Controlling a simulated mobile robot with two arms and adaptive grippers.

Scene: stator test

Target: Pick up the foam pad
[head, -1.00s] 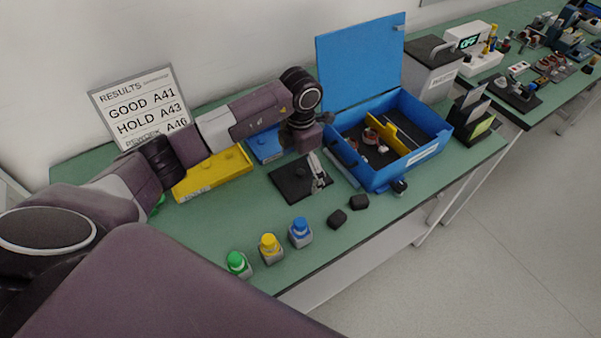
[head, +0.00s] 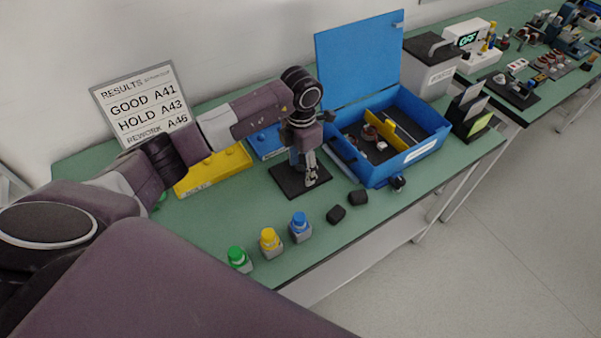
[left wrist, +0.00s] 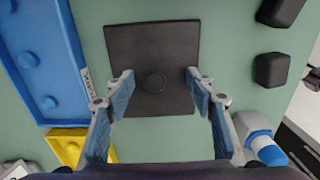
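The foam pad appears to be the flat dark square (head: 286,184) on the green table, left of the blue case. In the left wrist view the dark square pad (left wrist: 152,38) lies flat, with a small round knob (left wrist: 155,82) near its middle. My left gripper (head: 308,180) points down over the pad. In the left wrist view the left gripper (left wrist: 159,73) is open and empty, its fingers apart on either side of the knob. The exact height above the pad cannot be told. My right gripper is not in view.
An open blue case (head: 398,175) stands right of the pad. Yellow (head: 213,170) and blue (head: 267,144) trays lie behind.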

